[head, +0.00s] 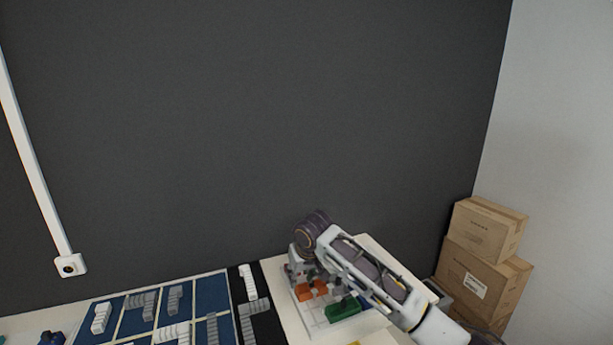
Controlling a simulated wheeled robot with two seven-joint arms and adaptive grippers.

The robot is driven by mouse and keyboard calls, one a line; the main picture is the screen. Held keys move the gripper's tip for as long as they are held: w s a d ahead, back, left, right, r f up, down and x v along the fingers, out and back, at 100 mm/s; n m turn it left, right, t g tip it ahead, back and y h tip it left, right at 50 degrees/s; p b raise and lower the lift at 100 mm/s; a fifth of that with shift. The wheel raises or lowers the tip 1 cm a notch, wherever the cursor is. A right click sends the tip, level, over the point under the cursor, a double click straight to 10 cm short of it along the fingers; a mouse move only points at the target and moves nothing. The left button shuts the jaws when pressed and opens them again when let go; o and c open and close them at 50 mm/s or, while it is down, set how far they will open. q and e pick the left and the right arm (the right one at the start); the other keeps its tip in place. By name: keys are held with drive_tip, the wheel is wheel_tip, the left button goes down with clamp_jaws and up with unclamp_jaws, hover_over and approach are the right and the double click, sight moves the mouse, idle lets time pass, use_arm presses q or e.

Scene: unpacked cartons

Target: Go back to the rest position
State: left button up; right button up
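My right arm comes in from the lower right and bends over the white table. Its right gripper (308,274) points down over a pale tray (312,324) near the orange pieces. The fingers are small and partly hidden, so I cannot tell whether they are open or shut, or whether they hold anything. My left gripper does not show in the head view.
The tray holds orange pieces (311,290) and a green piece (343,309). To the left, a blue compartmented board (211,293) carries several white and grey blocks. Cardboard boxes (475,279) are stacked at the right. A dark wall stands behind; the space above the table is clear.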

drive_tip(key=s+d+f+y, duration=0.2)
drive_tip(key=s+d+f, duration=0.2)
drive_tip(key=s+f, duration=0.95)
drive_tip(key=s+d+f+m+h, duration=0.3)
drive_tip(key=s+d+h, duration=0.1)
drive_tip(key=s+d, duration=1.65)
wheel_tip(320, 180, down, 32)
drive_tip(key=s+g, duration=0.2)
drive_tip(key=s, duration=0.1)
drive_tip(key=s+d+f, duration=0.2)
drive_tip(key=s+f, duration=0.8)
drive_tip(key=s, duration=0.1)
drive_tip(key=s+d+f+g, duration=0.1)
drive_tip(key=s+f, duration=0.9)
drive_tip(key=s, duration=0.1)
drive_tip(key=shift+s+d+f+n, duration=0.15)
drive_tip(key=shift+d+f+n, duration=0.05)
drive_tip(key=shift+d+n, duration=0.2)
